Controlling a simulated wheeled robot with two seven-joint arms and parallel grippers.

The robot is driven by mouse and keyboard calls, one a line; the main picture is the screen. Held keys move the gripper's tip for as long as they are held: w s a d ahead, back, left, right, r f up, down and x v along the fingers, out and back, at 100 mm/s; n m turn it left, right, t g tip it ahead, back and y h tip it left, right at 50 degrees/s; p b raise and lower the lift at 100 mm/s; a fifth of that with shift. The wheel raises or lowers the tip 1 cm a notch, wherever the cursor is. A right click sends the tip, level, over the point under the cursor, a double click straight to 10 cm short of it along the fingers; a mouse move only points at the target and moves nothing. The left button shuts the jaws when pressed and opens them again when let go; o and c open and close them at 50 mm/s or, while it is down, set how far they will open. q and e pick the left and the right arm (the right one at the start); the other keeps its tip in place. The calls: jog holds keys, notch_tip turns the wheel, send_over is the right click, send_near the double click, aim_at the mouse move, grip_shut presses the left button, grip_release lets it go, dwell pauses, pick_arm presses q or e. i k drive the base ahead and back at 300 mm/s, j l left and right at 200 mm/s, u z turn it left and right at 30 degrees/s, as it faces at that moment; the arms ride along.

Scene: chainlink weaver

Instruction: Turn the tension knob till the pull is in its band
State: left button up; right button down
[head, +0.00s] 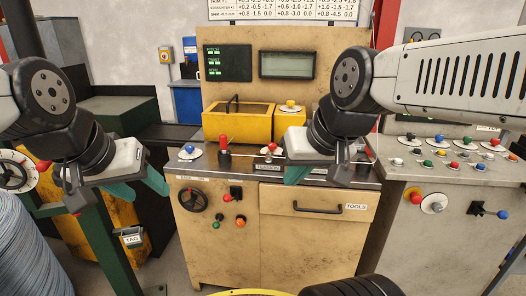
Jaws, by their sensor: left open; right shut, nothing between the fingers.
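A label that seems to read TENSION (268,167) is on the front edge of the beige machine's worktop. A small red knob (271,147) shows just above it, partly hidden by my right gripper. I cannot tell for sure that this is the tension knob. My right gripper (297,175) is shut and empty, just right of the label; whether it touches anything is unclear. My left gripper (138,188) is open and empty, left of the machine. A grey display (287,65) on the back panel shows no readable value. A black panel (228,62) beside it has green lights.
A yellow box (238,125) stands on the worktop, with a red-topped lever (224,148) and a blue knob (190,152) before it. A handwheel (193,199) is on the front. A grey console (445,165) with several coloured knobs stands right. A wire coil (35,245) is left.

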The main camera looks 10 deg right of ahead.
aim_at(272, 146)
jog(key=z, duration=1.55)
jog(key=i+j+u, duration=0.3)
jog(key=i+j, duration=0.2)
jog(key=i+j+u, duration=0.3)
jog(key=i, duration=0.2)
